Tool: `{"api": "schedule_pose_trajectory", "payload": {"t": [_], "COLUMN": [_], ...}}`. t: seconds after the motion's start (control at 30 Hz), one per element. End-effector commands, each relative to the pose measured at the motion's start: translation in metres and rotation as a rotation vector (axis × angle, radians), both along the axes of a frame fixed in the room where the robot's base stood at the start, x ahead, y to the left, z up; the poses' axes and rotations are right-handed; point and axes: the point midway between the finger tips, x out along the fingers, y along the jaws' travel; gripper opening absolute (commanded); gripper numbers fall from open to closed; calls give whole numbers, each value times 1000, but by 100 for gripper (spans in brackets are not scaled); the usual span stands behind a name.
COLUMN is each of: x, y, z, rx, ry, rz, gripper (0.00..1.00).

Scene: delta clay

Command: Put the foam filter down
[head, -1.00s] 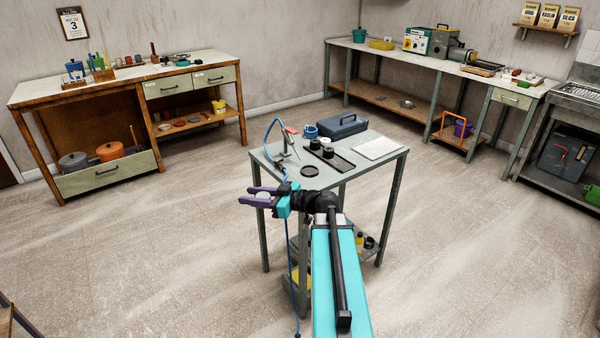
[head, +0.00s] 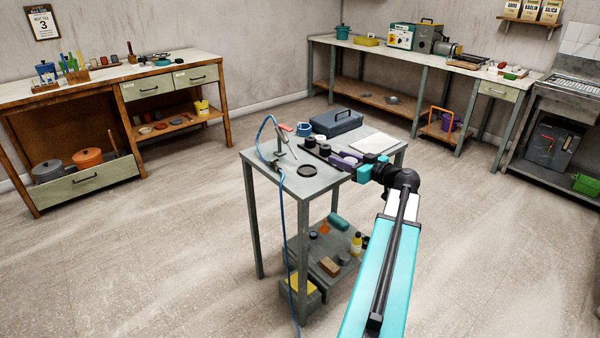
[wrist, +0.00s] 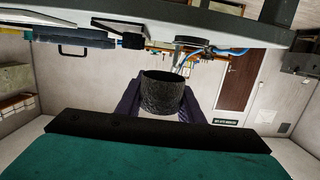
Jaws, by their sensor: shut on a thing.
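The foam filter (wrist: 162,92) is a dark, rough-textured cylinder in the wrist view. My gripper (head: 341,159) is shut on it, with a purple finger on each side. In the head view I cannot make the filter out clearly between the fingers. The gripper is over the right part of the small grey table (head: 318,182), beside a dark strip-shaped tray (head: 338,150) with black cylinders (head: 324,150) on it. I cannot tell the gap between the filter and the table top. The wrist view appears upside down, with the table along its top.
A black round dish (head: 307,170), a blue toolbox (head: 336,122), a blue cup (head: 304,129) and a pale sheet (head: 374,143) lie on the table. A blue hose (head: 284,230) hangs over its front. The lower shelf (head: 318,262) is cluttered.

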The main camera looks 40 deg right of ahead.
Motion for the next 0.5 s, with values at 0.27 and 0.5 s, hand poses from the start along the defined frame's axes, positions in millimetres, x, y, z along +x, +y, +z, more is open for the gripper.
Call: {"api": "schedule_pose_trajectory", "payload": {"t": [0.27,0.5], "x": [-3,3], "y": [-4,1], "z": [2,1], "rx": [1,1], "ry": [-1,-1], "rz": [-9,-2], "gripper": [13,13]}}
